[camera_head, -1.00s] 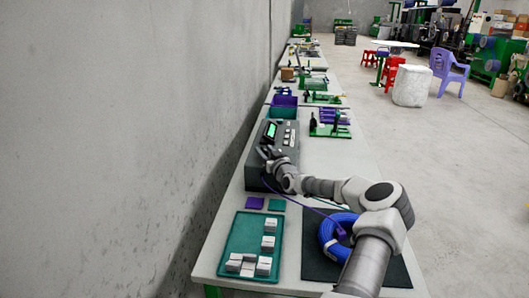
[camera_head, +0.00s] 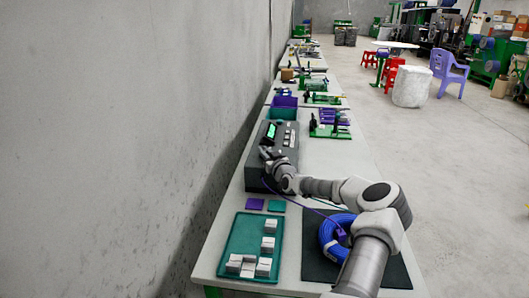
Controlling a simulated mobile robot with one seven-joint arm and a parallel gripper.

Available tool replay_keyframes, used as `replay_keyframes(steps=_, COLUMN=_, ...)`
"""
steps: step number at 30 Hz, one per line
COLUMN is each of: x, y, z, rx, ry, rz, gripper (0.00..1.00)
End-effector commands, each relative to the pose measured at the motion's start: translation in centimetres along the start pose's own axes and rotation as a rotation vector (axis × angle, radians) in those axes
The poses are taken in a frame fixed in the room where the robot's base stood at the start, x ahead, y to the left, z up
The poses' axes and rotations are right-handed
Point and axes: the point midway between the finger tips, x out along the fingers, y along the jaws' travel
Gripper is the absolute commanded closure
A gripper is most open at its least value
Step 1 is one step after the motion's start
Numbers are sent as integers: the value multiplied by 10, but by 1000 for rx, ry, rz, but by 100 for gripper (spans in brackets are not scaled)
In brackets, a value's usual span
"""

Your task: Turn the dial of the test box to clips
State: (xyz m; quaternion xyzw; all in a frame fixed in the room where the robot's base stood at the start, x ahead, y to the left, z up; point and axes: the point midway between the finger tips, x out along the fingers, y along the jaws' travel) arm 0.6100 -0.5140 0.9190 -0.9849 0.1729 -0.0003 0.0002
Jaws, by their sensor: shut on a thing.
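The test box (camera_head: 257,140) is a dark grey console with a green-lit screen (camera_head: 271,131) and several pale labels or buttons (camera_head: 290,137) on its sloped top. It stands on the pale table against the wall. My gripper (camera_head: 266,153) is at the near part of the box's face, below the screen. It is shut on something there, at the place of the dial. The dial itself is hidden behind the gripper, so its setting cannot be read.
A teal tray (camera_head: 233,264) with several white blocks lies at the near left. Purple (camera_head: 254,204) and teal (camera_head: 277,205) squares lie beyond it. A blue cable coil (camera_head: 329,236) rests on a dark mat (camera_head: 318,270) under my arm. Bins (camera_head: 283,113) stand behind the box.

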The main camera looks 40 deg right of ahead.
Motion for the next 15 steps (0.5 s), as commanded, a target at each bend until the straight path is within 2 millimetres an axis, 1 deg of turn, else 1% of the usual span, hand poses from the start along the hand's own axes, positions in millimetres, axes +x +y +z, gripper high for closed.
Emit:
replay_keyframes(steps=5, x=2, y=-7, z=-2, rx=3, ry=0, rz=34, gripper=100)
replay_keyframes(steps=15, x=2, y=-8, z=-1, rx=3, ry=-1, rz=173, gripper=100)
